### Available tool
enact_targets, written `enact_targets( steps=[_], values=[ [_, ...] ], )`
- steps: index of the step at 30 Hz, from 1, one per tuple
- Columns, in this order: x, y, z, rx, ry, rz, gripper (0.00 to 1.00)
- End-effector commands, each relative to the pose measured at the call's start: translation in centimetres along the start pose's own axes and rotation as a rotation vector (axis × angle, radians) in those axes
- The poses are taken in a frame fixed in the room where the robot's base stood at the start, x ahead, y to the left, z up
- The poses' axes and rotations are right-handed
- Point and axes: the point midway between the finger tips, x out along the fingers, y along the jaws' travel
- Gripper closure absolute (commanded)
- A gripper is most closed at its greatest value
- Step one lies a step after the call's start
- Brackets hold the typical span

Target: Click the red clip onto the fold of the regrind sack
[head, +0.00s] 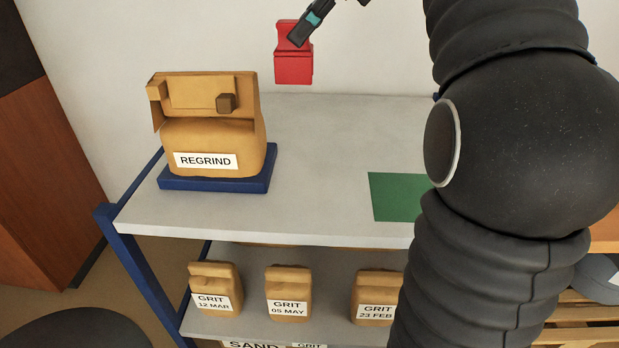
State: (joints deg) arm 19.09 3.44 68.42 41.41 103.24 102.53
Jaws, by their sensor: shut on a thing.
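The red clip (293,66) is held in the air above the back of the shelf top, right of the sack. My gripper (301,34) is shut on the clip's upper part; only one dark finger with a teal patch shows clearly. The regrind sack (212,136) is tan with a white REGRIND label and stands upright on a blue base (215,184) at the left of the shelf top. Its fold (195,92) is at the top front, with a small brown block (226,103) on its right part. The clip is apart from the sack.
A green mat (398,197) lies on the grey shelf top (310,175), with bare room between it and the sack. Several grit sacks (288,290) stand on the lower shelf. My dark arm covers the right side of the view.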

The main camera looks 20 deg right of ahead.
Motion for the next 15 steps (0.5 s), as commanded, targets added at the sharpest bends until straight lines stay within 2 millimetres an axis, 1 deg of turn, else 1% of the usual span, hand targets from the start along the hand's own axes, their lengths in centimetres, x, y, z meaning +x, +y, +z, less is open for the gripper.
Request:
enact_targets(
  steps=[7,8,9,15],
  values=[
    [-1.8,-1.3,2.3,-0.001,-0.001,-0.001,1.00],
    [-1.6,-1.2,2.8,-0.003,-0.001,0.001,1.00],
    [-0.8,-1.1,3.6,-0.005,-0.001,0.004,1.00],
    [2.0,-1.1,6.8,-0.004,-0.001,0.003,1.00]
  ],
)
